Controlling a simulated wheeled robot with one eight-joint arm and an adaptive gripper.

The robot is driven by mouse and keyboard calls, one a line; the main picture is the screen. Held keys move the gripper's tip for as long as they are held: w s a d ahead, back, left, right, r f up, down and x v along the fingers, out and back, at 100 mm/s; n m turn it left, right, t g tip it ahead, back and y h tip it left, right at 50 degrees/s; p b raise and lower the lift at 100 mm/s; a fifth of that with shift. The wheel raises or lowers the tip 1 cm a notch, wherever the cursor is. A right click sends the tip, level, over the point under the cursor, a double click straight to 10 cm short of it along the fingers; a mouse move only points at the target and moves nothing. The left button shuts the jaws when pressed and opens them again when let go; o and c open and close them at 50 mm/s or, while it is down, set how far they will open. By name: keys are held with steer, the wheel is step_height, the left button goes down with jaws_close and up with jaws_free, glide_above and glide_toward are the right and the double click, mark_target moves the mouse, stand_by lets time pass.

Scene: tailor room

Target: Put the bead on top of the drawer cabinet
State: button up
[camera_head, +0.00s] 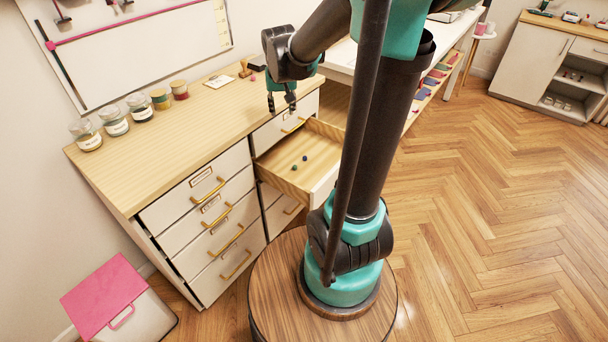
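The drawer cabinet (150,165) has a light wooden top and white drawer fronts, and stands against the wall at left. My gripper (282,108) points down above the back of the open drawer, near the cabinet's front edge. Its two fingers are apart, with nothing visible between them. The beads lie below it and a little to the right.
Several labelled jars (114,120) line the back of the cabinet top. A white card (219,81) and a small wooden stamp (245,69) lie farther right. The middle of the top is clear. A pink-lidded box (106,296) stands on the floor. My arm hides part of the drawer's right side.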

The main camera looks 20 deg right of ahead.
steer(key=s+f+n, duration=0.1)
steer(key=s+f, duration=0.4)
steer(key=s, duration=0.5)
steer(key=s+f+n, duration=0.1)
steer(key=s+f, duration=0.4)
steer(key=s, duration=0.5)
steer(key=shift+s+d+f+y, duration=0.15)
steer(key=shift+s+d+y, duration=0.2)
steer(key=shift+s+y, duration=0.05)
steer(key=shift+d, duration=0.1)
